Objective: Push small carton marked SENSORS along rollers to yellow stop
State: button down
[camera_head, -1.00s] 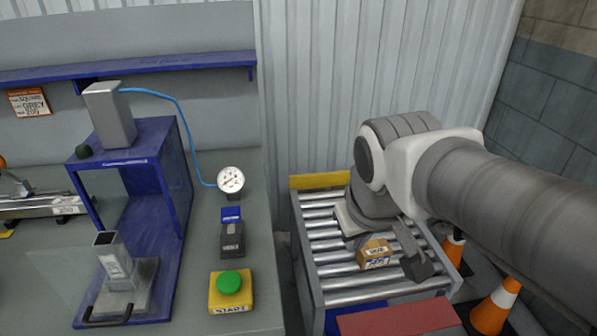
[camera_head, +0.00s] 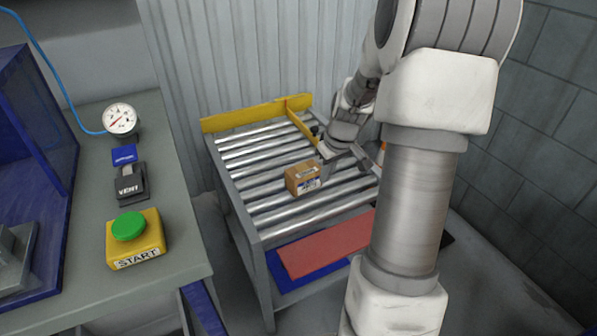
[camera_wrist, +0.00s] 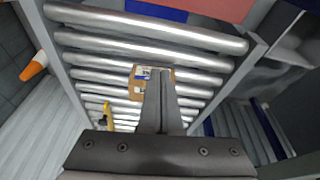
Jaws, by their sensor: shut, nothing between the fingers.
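The small brown carton (camera_head: 303,179) sits on the rollers in the head view, with a white and blue label; its lettering is too small to read. The yellow stop (camera_head: 235,121) crosses the far end of the rollers, with several bare rollers between it and the carton. My gripper (camera_head: 352,157) is shut and empty, low over the rollers to the right of the carton. In the wrist view my shut fingers (camera_wrist: 161,78) cover part of the carton (camera_wrist: 140,75). I cannot tell whether they touch it.
A yellow bar (camera_head: 300,124) runs along the rollers near the stop, left of my wrist. A red panel (camera_head: 325,245) lies below the near end. A bench with a green START button (camera_head: 129,226) stands left. An orange cone (camera_wrist: 34,65) stands beside the rollers.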

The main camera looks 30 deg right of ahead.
jog(key=b+x, duration=0.1)
jog(key=x, duration=0.2)
jog(key=b+x, duration=0.1)
jog(key=x, duration=0.3)
jog(key=b+x, duration=0.1)
jog(key=x, duration=0.3)
jog(key=shift+d+f+b, duration=0.1)
jog(key=shift+d+b, duration=0.25)
jog(key=w, duration=0.2)
jog(key=shift+w+b, duration=0.3)
jog(key=shift+w, duration=0.8)
jog(key=shift+w, duration=0.15)
jog(key=w+p, duration=0.4)
jog(key=w, duration=1.4)
jog(key=shift+w+a, duration=0.15)
jog(key=shift+w, duration=0.05)
jog(key=shift+w+a+p, duration=0.1)
jog(key=shift+w+p, duration=0.3)
jog(key=shift+w, duration=1.8)
